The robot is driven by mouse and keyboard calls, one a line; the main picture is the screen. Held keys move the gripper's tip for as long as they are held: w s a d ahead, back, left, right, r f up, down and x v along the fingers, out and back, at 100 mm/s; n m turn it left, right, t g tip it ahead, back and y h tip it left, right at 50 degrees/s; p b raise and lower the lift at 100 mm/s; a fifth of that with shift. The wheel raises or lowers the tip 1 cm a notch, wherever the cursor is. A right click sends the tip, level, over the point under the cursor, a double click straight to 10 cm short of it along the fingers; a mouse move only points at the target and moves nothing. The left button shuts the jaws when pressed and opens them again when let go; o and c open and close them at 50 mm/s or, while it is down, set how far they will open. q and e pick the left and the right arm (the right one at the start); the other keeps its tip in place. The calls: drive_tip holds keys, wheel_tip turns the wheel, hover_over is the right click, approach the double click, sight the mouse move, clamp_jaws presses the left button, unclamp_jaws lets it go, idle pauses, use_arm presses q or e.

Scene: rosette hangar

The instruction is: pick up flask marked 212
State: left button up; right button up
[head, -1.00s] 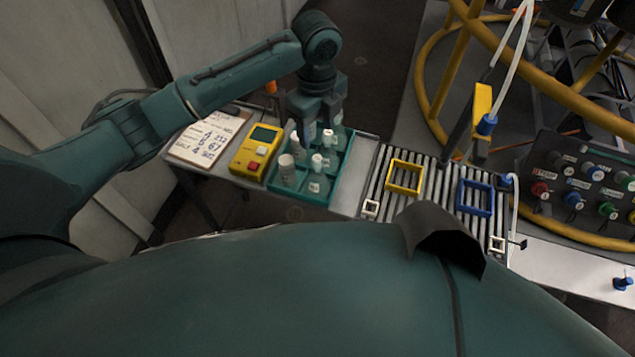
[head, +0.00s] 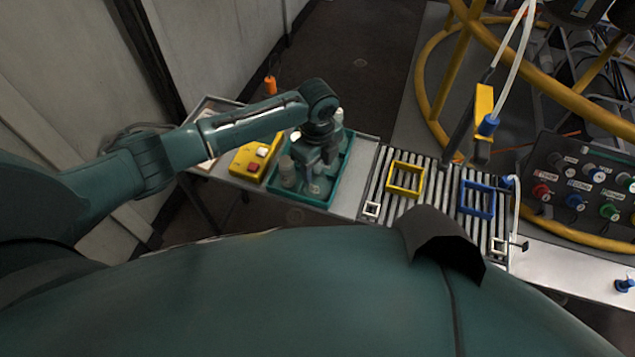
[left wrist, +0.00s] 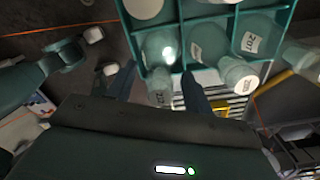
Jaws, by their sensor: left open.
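The teal divided crate (head: 318,203) holds several pale, translucent flasks. My left gripper (head: 318,160) points down over it in the head view, partly hiding the flasks. A flask (head: 317,185) shows just below it at the crate's front. In the left wrist view my left gripper (left wrist: 160,88) is open and empty. One flask (left wrist: 160,48) appears between or just beyond its fingers; I cannot tell which. A middle flask (left wrist: 210,42) and another flask with a printed label (left wrist: 250,42) stand in neighbouring compartments. I cannot read 212 on any label. My right gripper is not in view.
A yellow box with buttons (head: 247,160) sits left of the crate. To the right, a roller conveyor (head: 432,195) carries a yellow frame (head: 405,178) and a blue frame (head: 477,198). A bare grey strip (head: 357,180) separates crate and conveyor.

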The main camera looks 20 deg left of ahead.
use_arm(q)
drive_tip(key=shift+c, duration=0.2)
clamp_jaws()
idle(0.3)
